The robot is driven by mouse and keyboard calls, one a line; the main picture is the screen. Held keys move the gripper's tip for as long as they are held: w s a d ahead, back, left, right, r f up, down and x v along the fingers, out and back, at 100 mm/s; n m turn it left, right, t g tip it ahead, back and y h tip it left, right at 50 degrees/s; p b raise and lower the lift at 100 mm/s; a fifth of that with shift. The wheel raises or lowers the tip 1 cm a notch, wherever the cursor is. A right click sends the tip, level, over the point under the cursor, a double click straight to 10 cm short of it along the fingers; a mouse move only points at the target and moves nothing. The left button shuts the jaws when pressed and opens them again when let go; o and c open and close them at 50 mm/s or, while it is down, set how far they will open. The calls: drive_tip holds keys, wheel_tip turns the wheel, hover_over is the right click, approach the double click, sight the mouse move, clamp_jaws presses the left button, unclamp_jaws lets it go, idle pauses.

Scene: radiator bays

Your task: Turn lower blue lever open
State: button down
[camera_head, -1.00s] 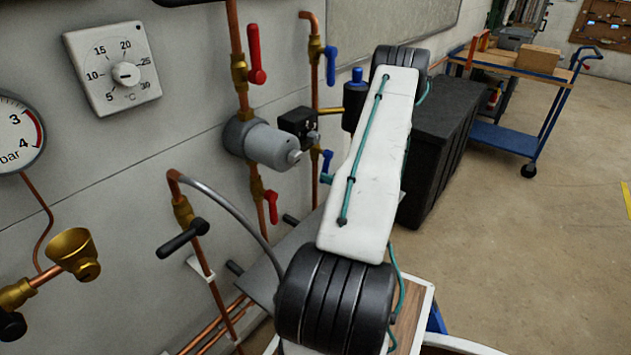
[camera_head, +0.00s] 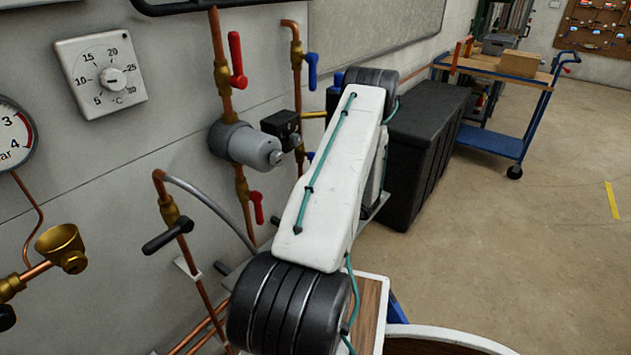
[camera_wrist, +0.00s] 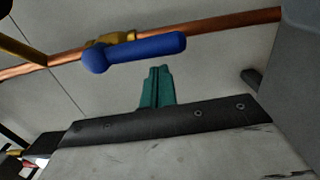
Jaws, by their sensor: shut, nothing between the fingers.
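The lower blue lever (camera_head: 311,156) shows only as a small blue bit beside my arm in the head view; the arm hides the rest. In the wrist view a blue lever (camera_wrist: 140,53) lies close to the line of its copper pipe, in front of a brass valve body; it appears to be the lower one. My gripper (camera_wrist: 158,72) has teal fingers, shut together and empty. The fingertips point at the lever's side, with a small gap in the picture; depth is hard to judge. The gripper is hidden in the head view.
The upper blue lever (camera_head: 312,70) hangs on the same pipe. Red levers (camera_head: 236,60) and (camera_head: 257,207) sit on the pipe to the left, beside a grey cylindrical valve (camera_head: 245,145). A black chest (camera_head: 425,150) stands right of my arm. Open floor lies farther right.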

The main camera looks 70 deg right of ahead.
drive_tip(key=s+a, duration=0.7)
drive_tip(key=s, duration=0.1)
drive_tip(key=shift+s, duration=0.4)
drive_tip(key=shift+s, duration=0.1)
